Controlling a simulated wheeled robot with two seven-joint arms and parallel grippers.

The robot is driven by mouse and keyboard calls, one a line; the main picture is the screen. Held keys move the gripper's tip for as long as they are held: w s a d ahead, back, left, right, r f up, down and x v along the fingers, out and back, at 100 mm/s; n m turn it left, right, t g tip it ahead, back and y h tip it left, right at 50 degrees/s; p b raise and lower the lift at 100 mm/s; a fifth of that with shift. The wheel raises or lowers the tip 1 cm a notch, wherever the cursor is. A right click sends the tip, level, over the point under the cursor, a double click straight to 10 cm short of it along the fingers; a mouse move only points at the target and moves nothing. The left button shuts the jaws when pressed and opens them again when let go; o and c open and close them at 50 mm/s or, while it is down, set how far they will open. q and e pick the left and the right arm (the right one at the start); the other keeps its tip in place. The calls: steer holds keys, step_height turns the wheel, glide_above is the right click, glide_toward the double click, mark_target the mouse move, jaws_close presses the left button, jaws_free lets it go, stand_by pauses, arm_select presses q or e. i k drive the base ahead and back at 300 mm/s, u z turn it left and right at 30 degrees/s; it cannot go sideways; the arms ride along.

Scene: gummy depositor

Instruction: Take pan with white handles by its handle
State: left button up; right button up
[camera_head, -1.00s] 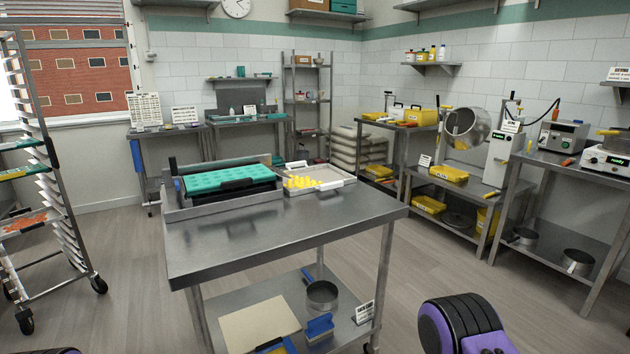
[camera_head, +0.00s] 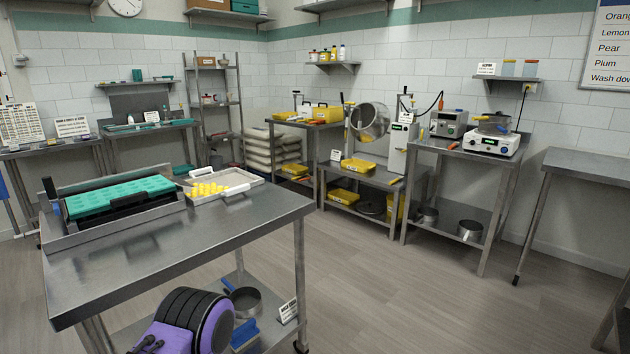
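A shallow light-grey pan with white handles (camera_head: 256,182) lies flat on the steel table (camera_head: 215,240), near its back edge. One white handle (camera_head: 237,190) is on its near side and another shows at its far left. Several yellow pieces (camera_head: 207,188) are at the pan's left part. A purple and black part of one of my arms shows at the bottom left, in front of the table. Neither gripper is in view, and nothing of mine touches the pan.
A depositor frame with a teal mould (camera_head: 118,195) stands close left of the pan. The lower shelf holds a pot (camera_head: 245,300) and a blue tool. Steel benches with machines stand at the back right. The floor (camera_head: 400,300) right of the table is clear.

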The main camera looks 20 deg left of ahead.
mark_target(213, 186)
steer(key=z, duration=0.45)
steer(key=i, duration=2.45)
steer(key=u, duration=1.65)
